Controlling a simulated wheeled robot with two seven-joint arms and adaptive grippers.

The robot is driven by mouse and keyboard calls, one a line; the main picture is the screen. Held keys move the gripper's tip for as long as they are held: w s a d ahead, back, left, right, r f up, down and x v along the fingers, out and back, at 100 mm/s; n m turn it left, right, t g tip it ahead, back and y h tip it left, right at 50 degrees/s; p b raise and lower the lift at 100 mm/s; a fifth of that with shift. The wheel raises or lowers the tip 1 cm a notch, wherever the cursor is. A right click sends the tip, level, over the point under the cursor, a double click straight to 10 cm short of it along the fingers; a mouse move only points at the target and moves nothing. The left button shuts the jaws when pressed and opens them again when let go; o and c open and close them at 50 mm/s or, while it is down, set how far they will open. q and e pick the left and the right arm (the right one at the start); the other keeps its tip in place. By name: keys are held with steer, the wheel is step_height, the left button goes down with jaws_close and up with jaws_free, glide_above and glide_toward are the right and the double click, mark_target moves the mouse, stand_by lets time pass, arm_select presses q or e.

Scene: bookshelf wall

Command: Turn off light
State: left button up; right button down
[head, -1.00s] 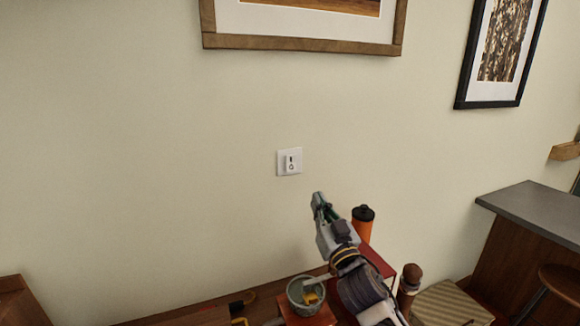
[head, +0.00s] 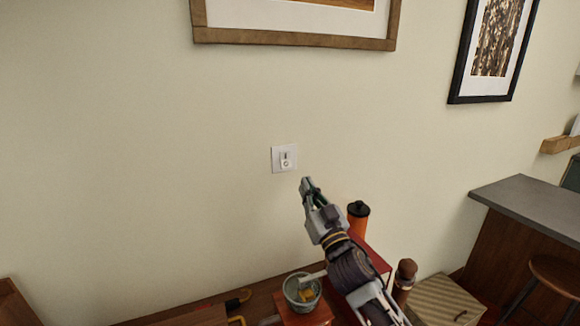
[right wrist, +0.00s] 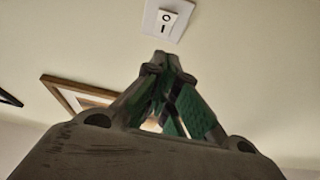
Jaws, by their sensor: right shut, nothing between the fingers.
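A white light switch plate (head: 284,159) with a small rocker is on the bare wall, near the middle of the head view. It also shows in the right wrist view (right wrist: 167,19), just beyond my fingertips. My right gripper (head: 306,182) is shut and empty, a little below and to the right of the switch in the head view. In the right wrist view its fingertips (right wrist: 160,60) are together and point toward the plate. They look apart from it, though the exact distance is hard to tell. My left gripper is not in view.
A wood-framed picture (head: 295,36) hangs above the switch and a black-framed one (head: 496,50) at upper right. Below stand an orange bottle with a black lid (head: 358,217), a green-grey bowl (head: 302,293) and a striped box (head: 443,303). A grey counter (head: 530,205) stands at right. The wall around the switch is clear.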

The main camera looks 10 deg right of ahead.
mark_target(285, 157)
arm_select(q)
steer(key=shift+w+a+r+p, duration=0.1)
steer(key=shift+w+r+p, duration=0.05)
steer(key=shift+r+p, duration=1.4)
arm_select(e)
steer(key=shift+w+f+x, duration=0.2)
steer(key=shift+f+x, duration=0.25)
steer(key=shift+x, duration=1.5)
steer(key=shift+w+f+x, duration=0.15)
steer(key=shift+f+x, duration=0.25)
steer(key=shift+x, duration=1.55)
steer(key=shift+w+f+x, duration=0.2)
steer(key=shift+f+x, duration=0.25)
steer(key=shift+x, duration=1.5)
steer(key=shift+a, duration=0.1)
